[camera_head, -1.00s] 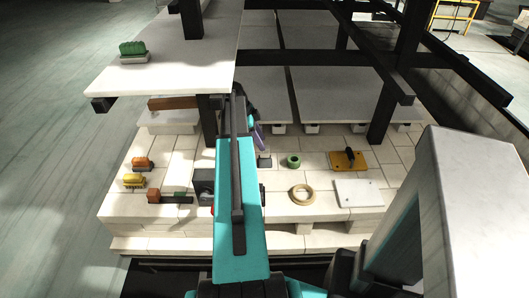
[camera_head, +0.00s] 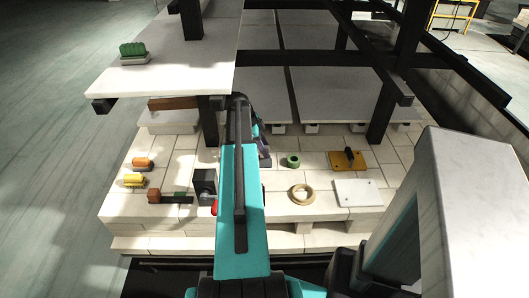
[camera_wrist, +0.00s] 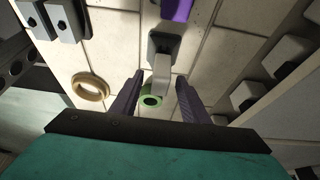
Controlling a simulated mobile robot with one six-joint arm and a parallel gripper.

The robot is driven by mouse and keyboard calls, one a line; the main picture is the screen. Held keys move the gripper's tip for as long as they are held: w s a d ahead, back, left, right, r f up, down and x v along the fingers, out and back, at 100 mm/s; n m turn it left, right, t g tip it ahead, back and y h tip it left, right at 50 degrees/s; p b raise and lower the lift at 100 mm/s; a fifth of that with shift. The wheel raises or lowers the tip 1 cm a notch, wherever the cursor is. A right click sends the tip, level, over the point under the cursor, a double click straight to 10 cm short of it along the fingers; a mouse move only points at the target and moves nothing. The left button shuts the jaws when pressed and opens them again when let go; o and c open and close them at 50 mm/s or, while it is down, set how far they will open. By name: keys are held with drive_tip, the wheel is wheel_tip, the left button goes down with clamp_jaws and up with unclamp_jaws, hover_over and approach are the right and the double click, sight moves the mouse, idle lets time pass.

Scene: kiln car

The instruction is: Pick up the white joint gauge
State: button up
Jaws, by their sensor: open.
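A pale, narrow upright piece (camera_wrist: 161,72) with a dark square base or end (camera_wrist: 164,46) shows in the wrist view; it looks like the white joint gauge. In the head view my arm hides it. My gripper (camera_wrist: 155,88) is open, with one finger on each side of the piece's lower end. The gripper holds nothing; whether a finger touches the piece I cannot tell. In the wrist view the piece partly overlaps a green ring (camera_wrist: 152,101), which also shows right of my arm in the head view (camera_head: 293,161).
A tan ring (camera_head: 301,194), a white plate with holes (camera_head: 358,194) and a yellow plate with a black handle (camera_head: 342,161) lie to the right. A purple item (camera_wrist: 178,9) is near the dark base. A dark box (camera_head: 204,184) stands left of my arm. Black posts (camera_head: 385,110) rise behind.

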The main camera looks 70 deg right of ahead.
clamp_jaws()
drive_tip(key=shift+r, duration=0.15)
drive_tip(key=shift+r, duration=0.8)
wheel_tip(320, 180, up, 5)
drive_tip(key=shift+r+b, duration=0.15)
drive_tip(key=shift+b, duration=0.25)
drive_tip(key=s+a+b, duration=0.1)
drive_tip(key=s+a, duration=0.2)
drive_tip(key=a, duration=0.5)
drive_tip(key=s+a, duration=0.3)
drive_tip(key=a, duration=0.5)
drive_tip(key=shift+s+a+b, duration=0.25)
drive_tip(key=shift+a+b, duration=0.15)
drive_tip(key=shift+s, duration=0.1)
